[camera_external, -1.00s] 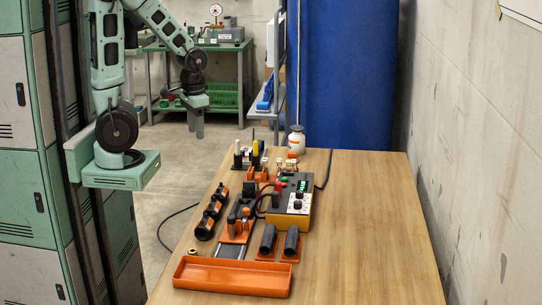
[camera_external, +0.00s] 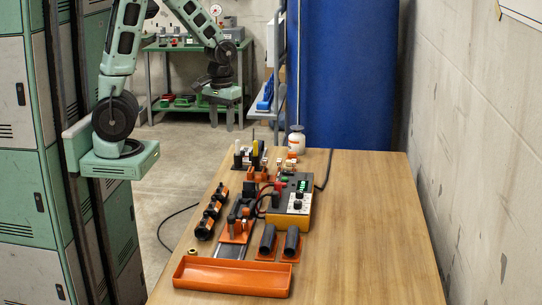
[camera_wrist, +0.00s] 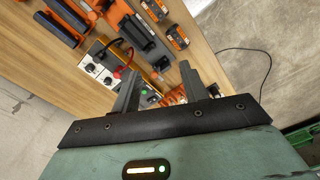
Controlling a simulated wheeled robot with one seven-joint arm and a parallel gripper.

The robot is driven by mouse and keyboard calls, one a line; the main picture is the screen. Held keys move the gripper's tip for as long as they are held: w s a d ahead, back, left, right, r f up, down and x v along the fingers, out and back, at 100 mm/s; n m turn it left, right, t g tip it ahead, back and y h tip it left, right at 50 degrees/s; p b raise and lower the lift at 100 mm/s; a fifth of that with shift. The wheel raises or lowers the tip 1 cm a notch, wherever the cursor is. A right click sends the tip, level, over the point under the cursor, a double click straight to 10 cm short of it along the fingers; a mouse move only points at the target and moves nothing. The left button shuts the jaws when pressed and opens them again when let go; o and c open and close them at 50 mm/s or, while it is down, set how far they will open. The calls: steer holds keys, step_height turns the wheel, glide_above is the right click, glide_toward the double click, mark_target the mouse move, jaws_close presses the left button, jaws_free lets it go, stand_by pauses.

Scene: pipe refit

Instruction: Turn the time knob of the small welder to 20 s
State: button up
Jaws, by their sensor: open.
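The small welder (camera_external: 289,212) is a dark box with an orange-yellow side, standing on the wooden table. Its green display (camera_external: 302,185) is lit, but I cannot read it. Two dark knobs sit on its pale panel (camera_external: 293,204); which is the time knob and where they point are too small to tell. In the wrist view the pale panel (camera_wrist: 97,62) shows left of my fingers. My gripper (camera_external: 221,119) is open and empty, fingers down, beyond the table's far left corner and apart from the welder. Its two fingers also show in the wrist view (camera_wrist: 160,82).
An orange tray (camera_external: 232,288) lies at the table's near end. Black pipe pieces (camera_external: 291,242), a row of black-and-orange fittings (camera_external: 210,211) and a clamp fixture (camera_external: 237,225) stand near the welder. The table's right side is clear.

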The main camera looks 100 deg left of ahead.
steer(key=w+d+n+p, duration=0.2)
steer(key=w+n+p, duration=0.4)
steer(key=w, duration=0.7)
steer(key=n+p, duration=0.2)
steer(key=n, duration=0.5)
glide_above(298, 201)
step_height(298, 201, down, 2)
steer(key=f, duration=0.1)
step_height(298, 201, down, 17)
steer(key=p, duration=0.3)
steer(key=shift+d+p, duration=0.1)
steer(key=shift+p, duration=0.2)
jaws_close()
